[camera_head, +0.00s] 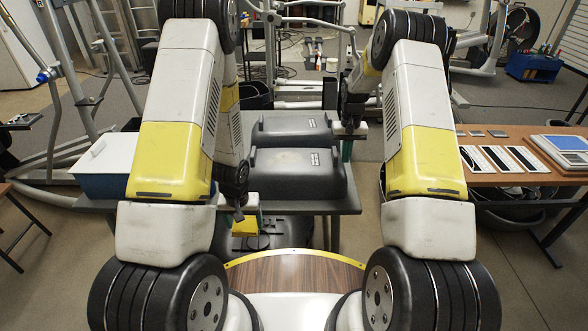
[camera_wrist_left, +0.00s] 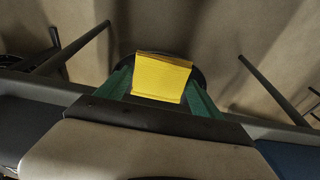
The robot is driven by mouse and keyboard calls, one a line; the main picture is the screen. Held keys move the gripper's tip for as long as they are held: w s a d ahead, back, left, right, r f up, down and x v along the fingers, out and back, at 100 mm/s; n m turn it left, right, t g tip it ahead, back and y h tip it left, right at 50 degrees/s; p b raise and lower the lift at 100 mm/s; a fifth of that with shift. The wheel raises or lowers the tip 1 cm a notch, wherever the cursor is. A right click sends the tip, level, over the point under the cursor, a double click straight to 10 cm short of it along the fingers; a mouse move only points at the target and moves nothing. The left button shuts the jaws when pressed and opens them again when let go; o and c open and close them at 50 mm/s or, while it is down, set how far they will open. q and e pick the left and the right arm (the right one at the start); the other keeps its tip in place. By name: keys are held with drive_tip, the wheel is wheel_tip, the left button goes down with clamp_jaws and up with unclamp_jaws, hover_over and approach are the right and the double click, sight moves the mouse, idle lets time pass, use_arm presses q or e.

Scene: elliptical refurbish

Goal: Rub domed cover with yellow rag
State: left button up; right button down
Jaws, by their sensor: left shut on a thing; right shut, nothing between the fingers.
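Two dark grey moulded covers lie on the grey table, a nearer one (camera_head: 295,182) and a farther one (camera_head: 285,130); I cannot tell which is the domed cover. My left gripper (camera_head: 243,207) is at the table's front edge, left of the nearer cover and apart from it. It is shut on the yellow rag (camera_head: 243,227), which also shows between green fingers in the left wrist view (camera_wrist_left: 162,78). The rag hangs over the floor, not over a cover. My right gripper (camera_head: 347,150) is shut and empty, at the right side of the covers.
The grey table (camera_head: 348,203) has little bare room around the covers. A blue bin with a white lid (camera_head: 108,165) stands at its left end. A wooden table (camera_head: 510,140) with flat panels is at the right. Gym equipment stands behind.

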use_arm(q)
drive_tip(key=w+d+r, duration=0.2)
drive_tip(key=w+r, duration=0.2)
drive_tip(key=w, duration=0.1)
wheel_tip(320, 180, up, 15)
hover_over(303, 158)
drive_tip(key=shift+s+d+f, duration=0.1)
drive_tip(key=shift+s+f, duration=0.05)
drive_tip(key=shift+f, duration=1.3)
drive_tip(key=shift+s+f, duration=0.15)
drive_tip(key=shift+f, duration=1.25)
drive_tip(key=shift+f, duration=0.95)
